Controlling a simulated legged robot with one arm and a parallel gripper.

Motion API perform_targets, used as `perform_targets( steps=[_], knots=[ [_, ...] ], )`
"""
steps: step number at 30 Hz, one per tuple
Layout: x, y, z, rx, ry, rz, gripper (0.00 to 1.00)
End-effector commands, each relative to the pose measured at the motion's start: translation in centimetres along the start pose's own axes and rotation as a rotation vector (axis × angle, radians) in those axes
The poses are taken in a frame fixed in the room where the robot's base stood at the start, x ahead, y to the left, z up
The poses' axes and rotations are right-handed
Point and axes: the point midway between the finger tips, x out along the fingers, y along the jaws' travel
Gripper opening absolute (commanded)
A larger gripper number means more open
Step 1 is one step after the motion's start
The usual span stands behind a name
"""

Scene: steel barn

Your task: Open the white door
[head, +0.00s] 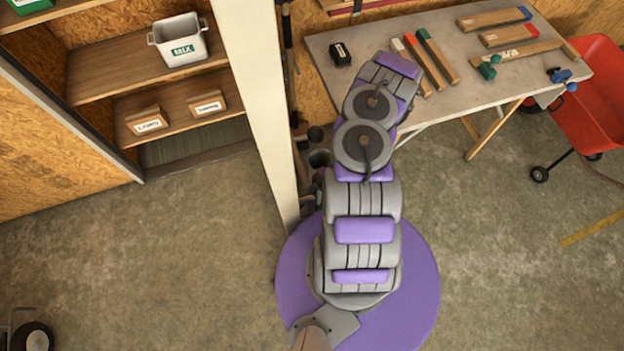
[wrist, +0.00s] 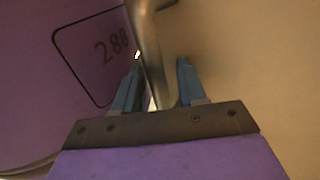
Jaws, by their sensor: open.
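The white door (head: 262,110) shows nearly edge-on in the head view, standing out from a shelved cabinet whose inside is open to view. In the wrist view a pale surface (wrist: 250,60), apparently the door, fills the right. A metal lever handle (wrist: 148,45) comes down from the top middle. My gripper (wrist: 160,65) is open, its two blue fingers spread. The handle's lower part runs between them, close to the left finger; I cannot tell whether they touch. My gripper is hidden in the head view, beyond the upper end of my arm.

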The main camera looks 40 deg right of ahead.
Motion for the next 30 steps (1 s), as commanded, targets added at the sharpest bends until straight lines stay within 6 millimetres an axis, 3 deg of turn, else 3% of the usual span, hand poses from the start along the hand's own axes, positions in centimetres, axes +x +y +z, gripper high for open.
perform_targets(
  steps=[8, 21, 30],
  knots=[
    [-1.2, 0.0, -0.2, 0.0, 0.004, 0.0, 0.41],
    [-8.5, -0.1, -0.3, 0.001, 0.004, 0.0, 0.41],
    [-11.6, -0.1, -0.2, 0.0, 0.0, 0.001, 0.41]
  ],
)
